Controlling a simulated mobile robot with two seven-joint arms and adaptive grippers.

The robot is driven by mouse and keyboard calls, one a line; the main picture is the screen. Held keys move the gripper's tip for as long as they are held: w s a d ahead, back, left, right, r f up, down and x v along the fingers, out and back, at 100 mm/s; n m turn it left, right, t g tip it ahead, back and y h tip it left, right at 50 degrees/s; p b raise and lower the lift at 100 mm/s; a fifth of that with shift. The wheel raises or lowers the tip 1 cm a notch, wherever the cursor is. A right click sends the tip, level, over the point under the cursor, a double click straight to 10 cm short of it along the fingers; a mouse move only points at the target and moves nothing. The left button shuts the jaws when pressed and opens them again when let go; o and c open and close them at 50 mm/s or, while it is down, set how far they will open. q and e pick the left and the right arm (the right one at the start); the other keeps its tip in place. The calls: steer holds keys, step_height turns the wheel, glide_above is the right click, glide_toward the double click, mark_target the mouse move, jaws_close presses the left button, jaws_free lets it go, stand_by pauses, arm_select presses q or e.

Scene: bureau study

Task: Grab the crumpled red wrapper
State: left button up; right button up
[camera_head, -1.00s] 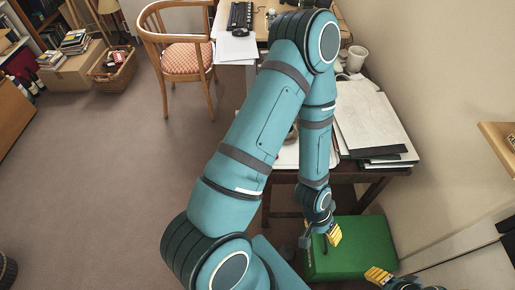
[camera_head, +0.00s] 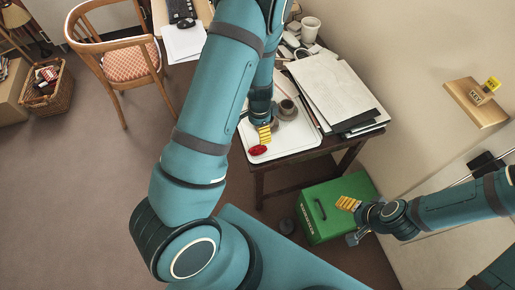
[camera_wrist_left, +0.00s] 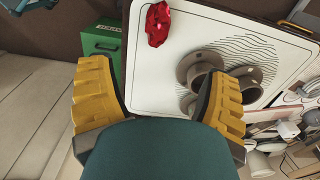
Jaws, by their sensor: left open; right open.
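The crumpled red wrapper (camera_head: 257,150) lies on the near part of the white tray (camera_head: 290,147), at the desk's corner. In the left wrist view the wrapper (camera_wrist_left: 157,24) shows at the top, beyond and between the yellow fingers. My left gripper (camera_head: 265,133) is just above the tray, close to the wrapper; in its wrist view the jaws (camera_wrist_left: 158,85) are open and empty. My right gripper (camera_head: 350,205) is open and empty, in front of the green box, away from the tray.
Brown cups (camera_head: 287,109) stand on the tray near my left gripper. Papers (camera_head: 330,88) and a white mug (camera_head: 311,28) are farther back on the desk. A green box (camera_head: 338,207) is on the floor below. A wooden wall shelf (camera_head: 477,101) is at right.

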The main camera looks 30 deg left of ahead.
mark_target(258, 148)
arm_select(q)
step_height(258, 148, down, 8)
steer(key=shift+s+r+b, duration=0.1)
steer(key=shift+r+b, duration=0.15)
steer(key=shift+b, duration=0.45)
steer(key=f, duration=0.2)
steer(key=f+b, duration=0.1)
steer(key=f, duration=0.1)
steer(key=shift+s, duration=0.35)
steer(key=shift+f, duration=0.6)
steer(key=c, duration=0.8)
steer(key=shift+o, duration=0.2)
